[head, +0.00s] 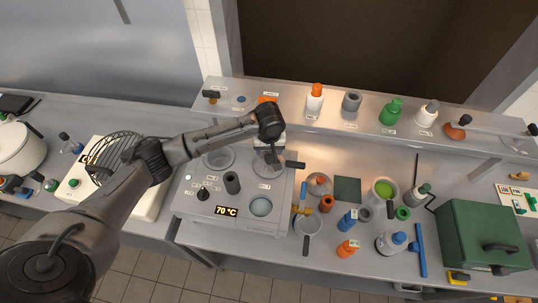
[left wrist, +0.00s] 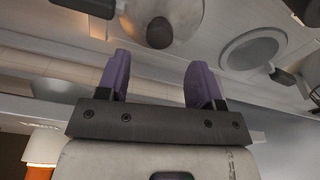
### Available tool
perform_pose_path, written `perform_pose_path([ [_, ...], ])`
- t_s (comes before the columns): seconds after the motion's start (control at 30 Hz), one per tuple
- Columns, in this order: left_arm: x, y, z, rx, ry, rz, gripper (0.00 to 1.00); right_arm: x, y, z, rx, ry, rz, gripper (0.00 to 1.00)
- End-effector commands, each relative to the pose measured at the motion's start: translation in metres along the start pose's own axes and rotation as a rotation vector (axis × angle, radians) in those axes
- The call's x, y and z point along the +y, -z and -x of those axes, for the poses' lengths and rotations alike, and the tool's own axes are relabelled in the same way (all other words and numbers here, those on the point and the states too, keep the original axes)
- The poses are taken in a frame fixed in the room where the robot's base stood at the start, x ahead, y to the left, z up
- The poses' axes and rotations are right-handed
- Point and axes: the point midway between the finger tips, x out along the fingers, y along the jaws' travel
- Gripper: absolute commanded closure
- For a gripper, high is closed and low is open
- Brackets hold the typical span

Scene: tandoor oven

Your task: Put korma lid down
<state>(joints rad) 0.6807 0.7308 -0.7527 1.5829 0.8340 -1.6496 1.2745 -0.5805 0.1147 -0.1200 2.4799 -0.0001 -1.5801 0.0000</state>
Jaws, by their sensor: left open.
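A round metal lid with a dark knob (left wrist: 160,32) shows at the top of the left wrist view, just beyond my fingertips and apart from them. I take it for the korma lid; no label is readable on it. My left gripper (left wrist: 158,78) is open, with two purple fingers and nothing between them. In the head view my left gripper (head: 272,155) is over the back right well of the grey heated unit (head: 190,208) reading 70 °C. The gripper partly hides that well and the lid there. My right gripper is not in view.
The unit also has a back left well (head: 219,158), a front right well (head: 261,206) and a dark upright cylinder (head: 232,183). Bottles and pots crowd the counter to the right, before a green box (head: 484,236). A raised shelf (head: 330,118) with bottles runs behind.

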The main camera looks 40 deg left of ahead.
Motion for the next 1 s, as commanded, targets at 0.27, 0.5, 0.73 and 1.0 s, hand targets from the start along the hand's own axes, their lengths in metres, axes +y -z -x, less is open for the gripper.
perform_pose_path([
  [0.27,0.001,0.0,0.041,0.0,-0.002,0.0,0.4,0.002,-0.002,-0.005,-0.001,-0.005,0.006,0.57],
  [0.5,0.0,0.0,0.055,0.0,-0.001,0.0,0.4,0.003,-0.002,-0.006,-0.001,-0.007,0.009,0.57],
  [0.73,0.005,-0.019,0.042,-0.007,-0.013,-0.065,0.4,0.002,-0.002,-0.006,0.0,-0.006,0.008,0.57],
  [1.0,0.015,-0.142,-0.018,-0.011,-0.155,-0.455,0.4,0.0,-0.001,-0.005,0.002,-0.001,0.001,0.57],
])
